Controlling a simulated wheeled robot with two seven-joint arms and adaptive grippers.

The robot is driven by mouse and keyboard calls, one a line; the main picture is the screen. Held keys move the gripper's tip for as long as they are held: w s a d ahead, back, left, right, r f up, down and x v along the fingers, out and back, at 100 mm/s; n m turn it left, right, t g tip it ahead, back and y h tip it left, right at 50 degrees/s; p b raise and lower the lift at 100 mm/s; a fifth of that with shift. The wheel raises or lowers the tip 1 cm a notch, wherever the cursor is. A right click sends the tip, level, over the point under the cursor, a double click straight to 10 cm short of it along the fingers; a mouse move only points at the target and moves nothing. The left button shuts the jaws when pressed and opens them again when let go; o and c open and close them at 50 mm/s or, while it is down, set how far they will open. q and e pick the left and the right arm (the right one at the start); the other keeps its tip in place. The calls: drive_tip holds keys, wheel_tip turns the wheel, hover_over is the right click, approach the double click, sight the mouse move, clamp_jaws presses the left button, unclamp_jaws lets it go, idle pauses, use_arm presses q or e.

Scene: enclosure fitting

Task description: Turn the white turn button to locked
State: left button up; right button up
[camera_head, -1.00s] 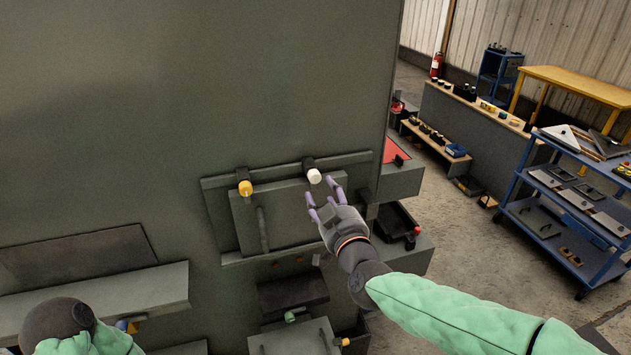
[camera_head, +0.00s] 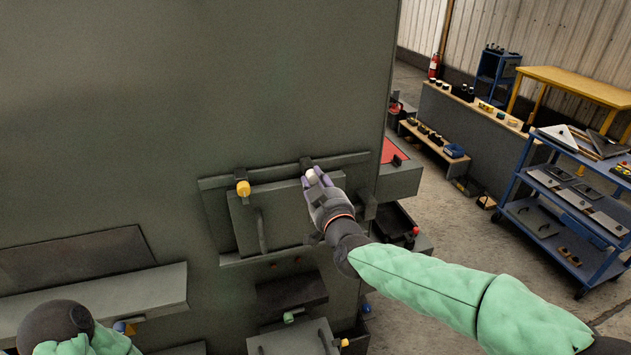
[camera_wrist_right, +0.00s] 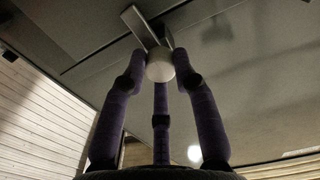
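The white turn button (camera_head: 312,176) sits at the top right edge of a small grey door (camera_head: 285,218) on the large grey cabinet. My right gripper (camera_head: 316,180) is at the button with its purple fingers around it. In the right wrist view the button's round white end (camera_wrist_right: 160,65) lies between the three fingertips (camera_wrist_right: 160,72), which appear to touch its sides. A flat light bar (camera_wrist_right: 139,27) shows behind it. Part of my left arm shows at the bottom left, but I make out no left gripper.
A yellow turn button (camera_head: 243,188) sits left on the same door, above a vertical handle (camera_head: 262,232). A ledge (camera_head: 150,290) juts out at lower left. A red-topped box (camera_head: 395,150) and a black bin (camera_head: 400,228) are to the right.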

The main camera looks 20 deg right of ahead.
drive_tip(key=shift+r+m+b, duration=0.1)
drive_tip(key=shift+m+b, duration=0.4)
drive_tip(key=shift+b, duration=0.1)
clamp_jaws()
drive_tip(key=shift+r, duration=0.15)
drive_tip(key=o, duration=1)
unclamp_jaws()
drive_tip(key=shift+s, duration=0.15)
drive_tip(key=s, duration=1.1)
drive_tip(key=shift+s+d, duration=0.15)
drive_tip(key=shift+s, duration=0.25)
